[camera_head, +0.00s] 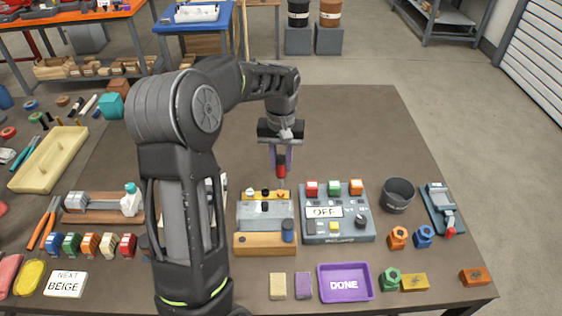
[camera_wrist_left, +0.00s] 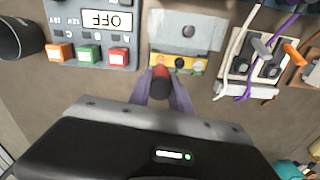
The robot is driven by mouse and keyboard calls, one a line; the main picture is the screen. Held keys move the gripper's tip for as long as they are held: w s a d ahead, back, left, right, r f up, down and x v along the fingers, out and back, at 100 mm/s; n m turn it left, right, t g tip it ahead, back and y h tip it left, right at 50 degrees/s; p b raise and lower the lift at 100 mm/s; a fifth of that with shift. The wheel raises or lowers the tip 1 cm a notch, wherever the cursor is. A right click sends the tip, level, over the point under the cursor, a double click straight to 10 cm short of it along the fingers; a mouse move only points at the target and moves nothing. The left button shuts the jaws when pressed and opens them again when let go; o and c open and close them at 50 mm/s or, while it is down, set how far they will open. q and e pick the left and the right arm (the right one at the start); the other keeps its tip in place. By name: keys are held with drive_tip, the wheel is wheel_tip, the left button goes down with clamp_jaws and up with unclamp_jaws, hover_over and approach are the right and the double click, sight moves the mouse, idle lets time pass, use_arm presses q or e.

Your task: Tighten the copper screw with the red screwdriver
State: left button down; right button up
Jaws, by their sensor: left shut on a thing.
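My left gripper (camera_head: 281,160) is shut on the red screwdriver (camera_head: 281,172), which points down over the grey block with a yellow strip (camera_head: 258,194). In the left wrist view, the red screwdriver (camera_wrist_left: 161,86) sits between the two purple fingers of the left gripper (camera_wrist_left: 162,98). The copper screw (camera_head: 281,194) is at the right end of the yellow strip, right below the screwdriver. Whether the tip touches it is too small to tell. The strip also shows in the left wrist view (camera_wrist_left: 188,66), with the screwdriver covering part of its left end. My right gripper is not in view.
A control panel marked OFF (camera_head: 350,228), with red, green and orange buttons, stands just right of the block. A dark cup (camera_head: 397,196), a purple DONE tray (camera_head: 345,283) and several coloured nuts lie further right. The table behind the block is clear.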

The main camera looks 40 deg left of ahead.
use_arm(q)
drive_tip(key=shift+r+p, duration=0.9)
drive_tip(key=shift+r, duration=0.55)
